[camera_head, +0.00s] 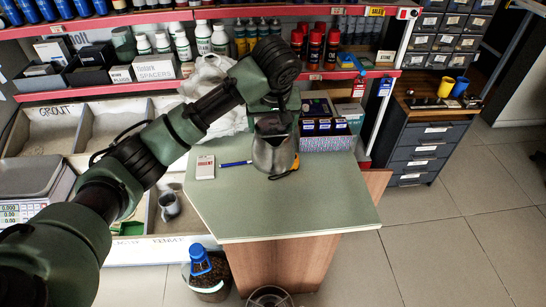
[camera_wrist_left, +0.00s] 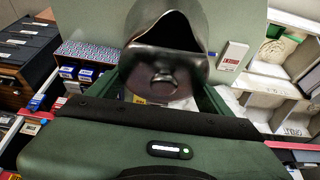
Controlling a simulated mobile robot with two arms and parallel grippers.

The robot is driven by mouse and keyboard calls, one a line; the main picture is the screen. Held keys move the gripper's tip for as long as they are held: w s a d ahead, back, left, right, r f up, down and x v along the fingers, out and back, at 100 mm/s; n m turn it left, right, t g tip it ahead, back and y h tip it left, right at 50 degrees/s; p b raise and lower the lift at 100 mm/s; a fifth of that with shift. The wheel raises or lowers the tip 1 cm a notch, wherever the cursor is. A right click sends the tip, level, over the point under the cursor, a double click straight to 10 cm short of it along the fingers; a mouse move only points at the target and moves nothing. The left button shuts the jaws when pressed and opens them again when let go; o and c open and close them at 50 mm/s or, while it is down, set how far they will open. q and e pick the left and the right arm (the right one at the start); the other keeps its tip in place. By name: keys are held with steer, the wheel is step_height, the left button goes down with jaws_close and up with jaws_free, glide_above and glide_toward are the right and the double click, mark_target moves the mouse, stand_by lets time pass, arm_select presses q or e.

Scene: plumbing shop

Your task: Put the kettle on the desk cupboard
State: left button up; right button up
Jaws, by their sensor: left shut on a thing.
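The metal kettle (camera_head: 272,150) is in front of my left gripper (camera_head: 273,108), above or at the green desk top (camera_head: 300,200); I cannot tell whether it touches it. My left gripper is shut on the kettle. In the left wrist view the grey metal kettle (camera_wrist_left: 165,60) fills the top middle, its open mouth showing, between the green fingers. A wooden cupboard with grey drawers (camera_head: 425,150) stands at the right, a yellow cup (camera_head: 446,87) and a blue cup (camera_head: 460,86) on its top. My right gripper is not in view.
A white box (camera_head: 205,167) and a blue pen (camera_head: 236,163) lie on the green top. A patterned box (camera_head: 327,143) stands behind the kettle. Red-edged shelves (camera_head: 340,74) with bottles run along the back. The floor (camera_head: 450,240) at the right is clear.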

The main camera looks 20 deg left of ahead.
arm_select(q)
step_height(320, 180, down, 15)
steer(key=shift+f+p, duration=0.2)
steer(key=shift+p, duration=0.2)
steer(key=o, duration=1.6)
steer(key=shift+f, duration=0.2)
steer(key=o, duration=0.4)
steer(key=shift+r, duration=0.15)
